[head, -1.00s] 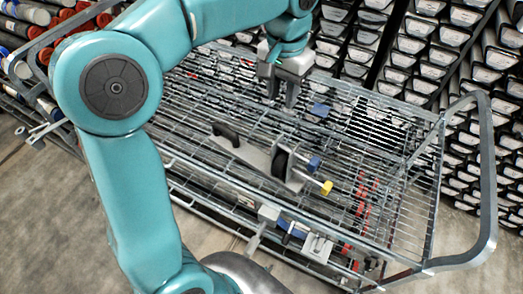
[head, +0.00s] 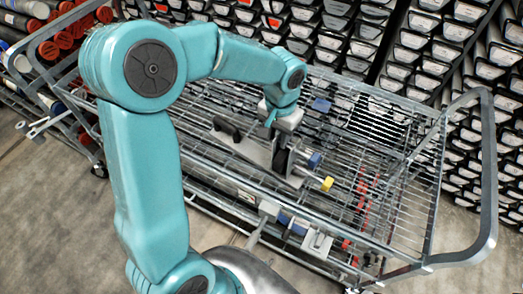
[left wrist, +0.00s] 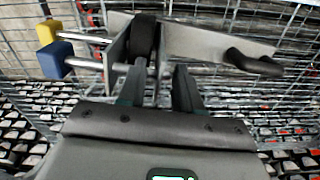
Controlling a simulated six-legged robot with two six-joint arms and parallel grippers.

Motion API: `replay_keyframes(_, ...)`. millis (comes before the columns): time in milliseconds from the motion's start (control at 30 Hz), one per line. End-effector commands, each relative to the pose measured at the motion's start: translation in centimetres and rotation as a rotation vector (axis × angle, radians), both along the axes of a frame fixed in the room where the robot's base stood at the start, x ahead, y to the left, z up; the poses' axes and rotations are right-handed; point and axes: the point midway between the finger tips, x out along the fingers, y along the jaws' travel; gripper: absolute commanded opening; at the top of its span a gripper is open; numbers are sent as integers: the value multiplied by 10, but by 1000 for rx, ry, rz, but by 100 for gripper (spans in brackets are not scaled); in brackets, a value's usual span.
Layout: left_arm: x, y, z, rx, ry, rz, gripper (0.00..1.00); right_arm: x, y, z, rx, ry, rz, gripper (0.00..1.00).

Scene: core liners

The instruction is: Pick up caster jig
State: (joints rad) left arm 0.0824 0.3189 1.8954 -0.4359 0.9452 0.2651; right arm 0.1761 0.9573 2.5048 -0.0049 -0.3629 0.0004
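The caster jig is a grey metal plate (head: 252,150) with a black handle, a black caster wheel (head: 281,160) and two pins ending in a blue knob (head: 314,160) and a yellow knob (head: 328,184). It lies on the wire deck of the cart. My left gripper (head: 277,138) is over the jig, right behind the wheel. In the left wrist view, its fingers (left wrist: 158,80) are apart, pointing at the wheel and bracket (left wrist: 145,40); the black handle (left wrist: 253,63) is to the right. I cannot tell whether the fingers touch the jig. My right gripper is not in view.
The wire cart (head: 400,190) has a tall tubular handle (head: 487,170) at the right. Racks of core boxes (head: 440,50) stand close behind; tubes with red ends (head: 75,45) lie at the upper left.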

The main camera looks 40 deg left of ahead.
Motion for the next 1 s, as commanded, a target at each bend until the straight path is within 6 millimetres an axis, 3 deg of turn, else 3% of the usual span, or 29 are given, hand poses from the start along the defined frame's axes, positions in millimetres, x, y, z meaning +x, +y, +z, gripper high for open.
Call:
replay_keyframes(267,0,0,-4,-1,-1,0,34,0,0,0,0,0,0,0)
replay_keyframes(367,0,0,-4,-1,-1,0,2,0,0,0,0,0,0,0)
replay_keyframes(400,0,0,-4,-1,-1,0,0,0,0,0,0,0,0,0)
replay_keyframes(1000,0,0,-5,-1,0,-1,0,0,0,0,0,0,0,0)
